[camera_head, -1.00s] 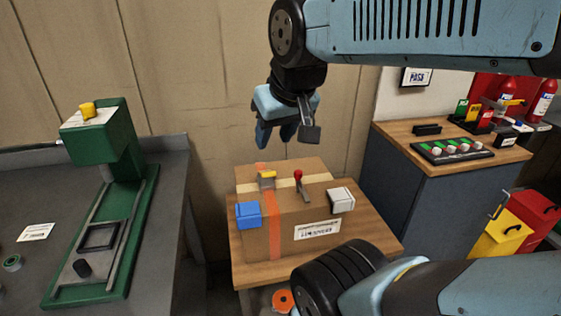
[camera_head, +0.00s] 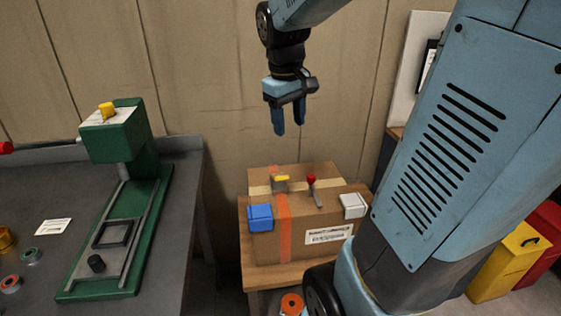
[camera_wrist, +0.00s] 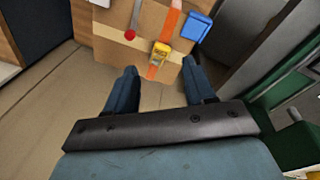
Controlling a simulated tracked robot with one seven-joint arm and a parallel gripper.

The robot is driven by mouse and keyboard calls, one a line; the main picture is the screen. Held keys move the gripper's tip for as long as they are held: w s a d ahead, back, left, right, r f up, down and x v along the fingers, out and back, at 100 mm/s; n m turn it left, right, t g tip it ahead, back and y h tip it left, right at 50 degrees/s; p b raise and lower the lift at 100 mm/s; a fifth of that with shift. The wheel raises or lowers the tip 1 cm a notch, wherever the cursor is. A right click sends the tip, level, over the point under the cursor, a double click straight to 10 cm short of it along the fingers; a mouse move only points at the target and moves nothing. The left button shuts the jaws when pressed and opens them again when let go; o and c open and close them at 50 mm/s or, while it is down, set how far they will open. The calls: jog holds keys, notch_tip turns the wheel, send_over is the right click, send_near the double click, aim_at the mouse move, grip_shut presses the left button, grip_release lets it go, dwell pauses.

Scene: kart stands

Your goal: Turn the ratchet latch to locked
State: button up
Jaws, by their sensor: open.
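A cardboard box (camera_head: 265,246) with an orange strap stands on a small wooden table. On the strap sits a small grey piece with a yellow handle (camera_head: 281,179), which looks like the ratchet latch; it also shows in the wrist view (camera_wrist: 160,53). Beside it on the box is a lever with a red knob (camera_head: 312,180), seen in the wrist view too (camera_wrist: 130,35). My gripper (camera_head: 289,124) is open and empty above the box, fingers down, apart from it. In the wrist view the latch shows between and beyond my fingertips (camera_wrist: 160,68).
A blue block (camera_head: 260,217) and a white block (camera_head: 353,205) are at the box's front corners. A green press (camera_head: 128,150) stands on the grey bench at left. My arm hides much of the right side. Yellow and red bins (camera_head: 508,262) stand at right.

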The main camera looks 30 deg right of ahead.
jog(key=w+d+f+n+g, duration=0.2)
jog(key=w+d+f+g, duration=0.15)
jog(key=w, duration=0.35)
jog(key=n+g, duration=0.1)
send_near(310, 175)
jog(key=shift+g+h, duration=0.25)
jog(key=shift+h, duration=0.15)
jog(key=x, duration=0.8)
jog(key=shift+a+f, duration=0.2)
jog(key=shift+f, duration=0.25)
jog(key=shift+c, duration=0.5)
grip_shut()
jog(key=shift+a, duration=0.1)
